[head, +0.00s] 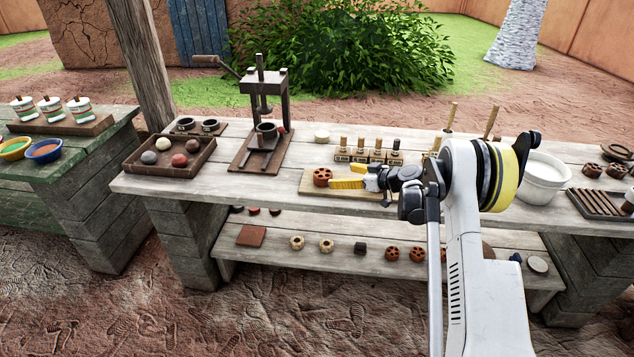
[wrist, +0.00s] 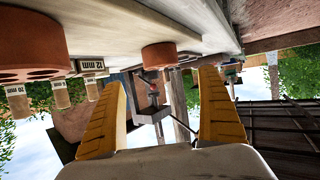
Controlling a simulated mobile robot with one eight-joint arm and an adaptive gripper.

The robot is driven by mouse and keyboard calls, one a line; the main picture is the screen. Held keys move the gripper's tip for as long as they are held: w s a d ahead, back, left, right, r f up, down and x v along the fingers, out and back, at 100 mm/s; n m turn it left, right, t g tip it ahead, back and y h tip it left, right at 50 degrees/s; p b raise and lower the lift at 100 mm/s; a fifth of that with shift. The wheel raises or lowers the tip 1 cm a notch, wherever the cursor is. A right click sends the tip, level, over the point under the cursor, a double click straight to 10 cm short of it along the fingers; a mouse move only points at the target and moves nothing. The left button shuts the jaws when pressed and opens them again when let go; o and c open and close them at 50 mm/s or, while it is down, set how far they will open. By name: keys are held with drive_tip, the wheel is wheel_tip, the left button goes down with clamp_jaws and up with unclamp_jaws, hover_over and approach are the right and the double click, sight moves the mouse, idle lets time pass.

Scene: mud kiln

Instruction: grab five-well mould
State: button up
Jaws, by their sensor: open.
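A round red-brown mould (head: 322,177) with several dark wells in its top sits on the wooden board (head: 313,190) on the bench. My gripper (head: 343,176) is open and empty, its yellow fingers pointing left at this mould from close by. In the upside-down wrist view, a red-brown disc (wrist: 160,54) shows between and beyond the fingertips of my gripper (wrist: 162,78), apart from both. A larger red-brown disc with holes (wrist: 35,52) is nearer, at the left of that view. I cannot count the wells to tell which is the five-well mould.
Small labelled stamps (head: 359,152) stand behind the board; they also show in the wrist view (wrist: 92,68). A screw press (head: 265,120) and a tray of balls (head: 170,157) are to the left, a white bowl (head: 541,180) to the right. More round moulds (head: 417,254) lie on the lower shelf.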

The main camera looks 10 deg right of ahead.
sight(326, 174)
drive_tip(key=b+x, duration=0.1)
drive_tip(key=x, duration=0.3)
drive_tip(key=shift+w+f, duration=0.15)
drive_tip(key=shift+f, duration=0.05)
drive_tip(key=b+x, duration=0.2)
drive_tip(key=x, duration=0.3)
drive_tip(key=shift+a+f+b, duration=0.2)
drive_tip(key=shift+a+b, duration=0.05)
drive_tip(key=shift+b, duration=0.05)
drive_tip(key=shift+r, duration=0.1)
drive_tip(key=shift+c, duration=0.3)
drive_tip(key=c, duration=1.4)
drive_tip(key=shift+r, duration=0.1)
